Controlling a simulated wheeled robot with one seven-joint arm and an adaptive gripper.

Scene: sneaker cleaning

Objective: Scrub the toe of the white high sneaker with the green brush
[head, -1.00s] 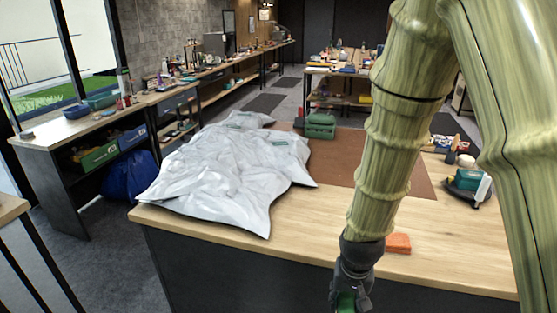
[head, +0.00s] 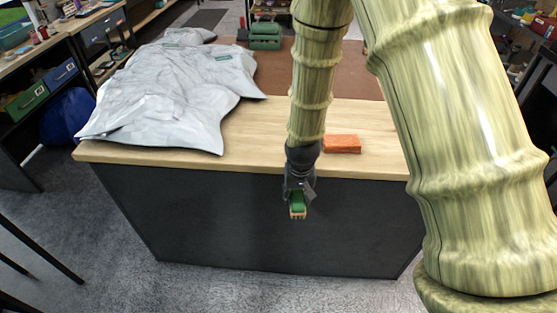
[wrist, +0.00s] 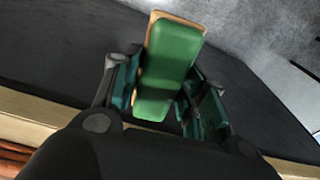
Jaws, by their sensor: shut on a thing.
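My gripper (head: 299,190) is shut on the green brush (head: 298,203) and holds it in the air in front of the bench's dark front panel, below the tabletop edge. In the wrist view the brush (wrist: 169,65) shows its green back with a tan edge, between the two fingers of my gripper (wrist: 160,95). In the head view its pale bristle end points down toward the floor. No white high sneaker shows in either view.
The wooden bench (head: 240,162) carries grey-white plastic bags (head: 175,95), an orange block (head: 342,144) near the front edge, a brown mat (head: 345,75) and a green case (head: 265,36). Grey floor (head: 230,285) in front of the bench is clear.

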